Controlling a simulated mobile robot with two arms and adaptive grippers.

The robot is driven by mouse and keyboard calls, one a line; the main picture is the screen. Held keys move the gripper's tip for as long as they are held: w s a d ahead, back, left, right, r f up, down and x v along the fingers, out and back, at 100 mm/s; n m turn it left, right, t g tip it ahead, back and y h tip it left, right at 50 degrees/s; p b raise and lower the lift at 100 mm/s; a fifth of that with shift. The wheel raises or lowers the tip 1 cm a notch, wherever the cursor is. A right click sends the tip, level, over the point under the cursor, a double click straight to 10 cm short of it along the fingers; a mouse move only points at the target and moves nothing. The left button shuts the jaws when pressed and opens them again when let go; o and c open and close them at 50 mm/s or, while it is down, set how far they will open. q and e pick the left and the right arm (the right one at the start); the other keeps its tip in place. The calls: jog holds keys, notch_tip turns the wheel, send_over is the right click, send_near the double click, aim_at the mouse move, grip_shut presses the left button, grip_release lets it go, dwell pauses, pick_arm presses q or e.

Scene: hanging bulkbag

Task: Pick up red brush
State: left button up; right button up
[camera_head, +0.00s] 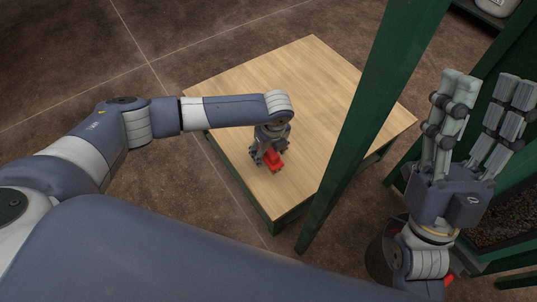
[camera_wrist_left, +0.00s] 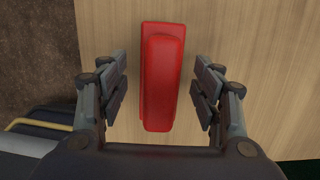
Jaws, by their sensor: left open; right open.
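The red brush (camera_head: 271,159) lies on the wooden table top (camera_head: 310,75), near its front left edge. In the left wrist view the red brush (camera_wrist_left: 162,78) lies lengthwise between the fingers, with a gap on either side. My left gripper (camera_head: 268,158) is open and points down right over the brush, partly hiding it in the head view. Its fingers also show in the left wrist view (camera_wrist_left: 160,95). My right gripper (camera_head: 482,115) is open and empty, with its fingers pointing up at the right, away from the table.
A green post (camera_head: 368,110) rises at the table's right side, between my two grippers. Green frame parts (camera_head: 515,60) and a dark granular mass (camera_head: 505,220) are at the far right. The rest of the table top is clear.

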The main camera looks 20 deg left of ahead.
pick_arm(q)
jog(key=shift+c, duration=0.2)
jog(key=c, duration=1.2)
jog(key=shift+r, duration=0.1)
